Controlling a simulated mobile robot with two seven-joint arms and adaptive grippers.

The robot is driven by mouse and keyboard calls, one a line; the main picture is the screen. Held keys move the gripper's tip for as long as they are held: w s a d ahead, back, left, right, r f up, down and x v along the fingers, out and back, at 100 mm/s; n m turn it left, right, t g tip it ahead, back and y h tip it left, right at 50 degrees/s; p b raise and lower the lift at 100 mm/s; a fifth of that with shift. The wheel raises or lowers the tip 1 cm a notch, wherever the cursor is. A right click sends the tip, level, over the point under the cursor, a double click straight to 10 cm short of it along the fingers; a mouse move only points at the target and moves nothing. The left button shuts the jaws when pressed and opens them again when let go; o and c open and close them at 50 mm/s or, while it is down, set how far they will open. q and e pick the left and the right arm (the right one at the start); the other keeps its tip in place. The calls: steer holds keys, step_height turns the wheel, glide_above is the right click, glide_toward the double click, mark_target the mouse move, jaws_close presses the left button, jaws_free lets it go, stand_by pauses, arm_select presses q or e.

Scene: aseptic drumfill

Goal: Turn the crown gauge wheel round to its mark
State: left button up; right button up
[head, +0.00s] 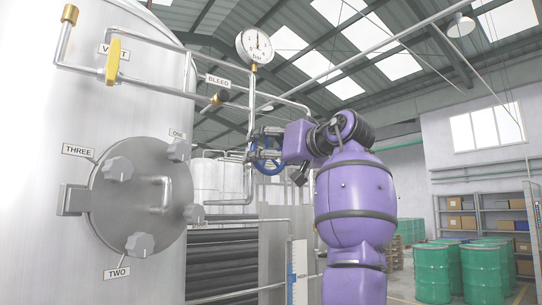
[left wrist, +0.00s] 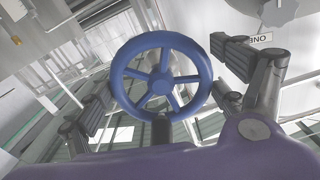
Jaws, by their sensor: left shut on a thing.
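The blue spoked wheel (head: 268,167) is on the pipework below the round dial gauge (head: 254,46), partly hidden by my left gripper (head: 257,148). In the left wrist view the wheel (left wrist: 160,40) faces the camera, with its rim, spokes and hub in sight. My left gripper (left wrist: 165,92) has a finger on either side of the wheel and is shut on it. I cannot make out a mark for the wheel. The gauge's dial reads in bar, with a dark needle near upright. My right gripper is in neither view.
A steel tank with a round hatch (head: 140,195) and several grey knobs stands at the left. A yellow-handled valve (head: 113,60) and a black-knobbed bleed valve (head: 222,97) sit on nearby pipes. Green drums (head: 432,273) and shelves stand far right.

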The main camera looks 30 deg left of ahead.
arm_select(q)
steer(key=shift+w+n, duration=0.1)
steer(key=shift+n, duration=0.2)
steer(key=n, duration=0.4)
steer(key=shift+w, duration=0.1)
steer(key=n, duration=0.2)
steer(key=shift+d+n+b, duration=0.1)
steer(key=shift+n+b, duration=0.2)
steer(key=n, duration=0.3)
steer(key=shift+w+r+n, duration=0.1)
steer(key=shift+n, duration=0.2)
steer(key=n, duration=0.5)
steer(key=r+n+b, duration=0.1)
steer(key=n, duration=0.5)
steer(key=n+b, duration=0.1)
steer(key=n, duration=0.4)
steer(key=shift+r, duration=0.15)
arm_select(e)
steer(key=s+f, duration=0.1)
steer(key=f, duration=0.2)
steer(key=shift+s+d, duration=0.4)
arm_select(q)
steer(key=shift+n, duration=0.3)
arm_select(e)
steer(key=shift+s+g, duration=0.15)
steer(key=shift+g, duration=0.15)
